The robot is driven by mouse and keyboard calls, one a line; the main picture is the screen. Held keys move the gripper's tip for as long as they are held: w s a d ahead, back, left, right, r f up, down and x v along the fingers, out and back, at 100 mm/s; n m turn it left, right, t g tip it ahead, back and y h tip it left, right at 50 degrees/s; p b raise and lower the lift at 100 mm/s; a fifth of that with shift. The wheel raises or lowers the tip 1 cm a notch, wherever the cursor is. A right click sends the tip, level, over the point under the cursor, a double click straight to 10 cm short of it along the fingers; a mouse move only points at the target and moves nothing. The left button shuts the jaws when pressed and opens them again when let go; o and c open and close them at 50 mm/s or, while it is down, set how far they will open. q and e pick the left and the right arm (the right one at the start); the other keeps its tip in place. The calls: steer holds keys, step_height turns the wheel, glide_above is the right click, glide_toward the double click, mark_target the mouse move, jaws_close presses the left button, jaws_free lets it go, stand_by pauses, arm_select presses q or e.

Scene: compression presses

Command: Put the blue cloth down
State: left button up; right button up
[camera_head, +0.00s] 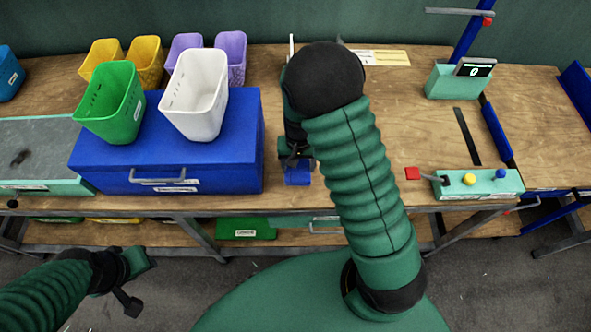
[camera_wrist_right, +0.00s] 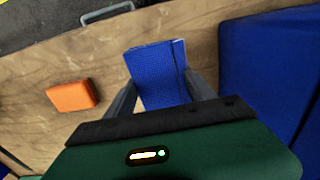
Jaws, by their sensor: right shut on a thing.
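The blue cloth (camera_wrist_right: 158,75) is a folded, textured piece between the two fingers of my right gripper (camera_wrist_right: 160,92) in the right wrist view. The gripper is shut on it, over the wooden table. In the head view the cloth (camera_head: 298,174) shows below the right gripper (camera_head: 296,160), near the table's front edge and just right of the blue box. I cannot tell whether the cloth touches the table. My left gripper (camera_head: 138,283) is low at the left, in front of the table and away from the cloth; its fingers are unclear.
A big blue box (camera_head: 225,150) carries a green bin (camera_head: 115,105) and a white bin (camera_head: 197,95). Yellow and purple bins stand behind. An orange block (camera_wrist_right: 72,96) lies on the table near the cloth. A button console (camera_head: 478,184) stands right. Bare wood (camera_head: 430,125) lies between.

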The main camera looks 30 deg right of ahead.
mark_target(297, 172)
steer(key=f, duration=0.1)
steer(key=d+f, duration=0.1)
steer(key=f, duration=0.3)
steer(key=shift+w+d+f, duration=0.1)
steer(key=shift+w+d, duration=0.05)
steer(key=shift+w, duration=0.35)
steer(key=shift+s+a, duration=0.2)
steer(key=shift+a, duration=0.35)
steer(key=o, duration=1)
steer(key=shift+a, duration=0.15)
steer(key=shift+o, duration=1.1)
steer(key=shift+d, duration=0.35)
steer(key=shift+a, duration=0.15)
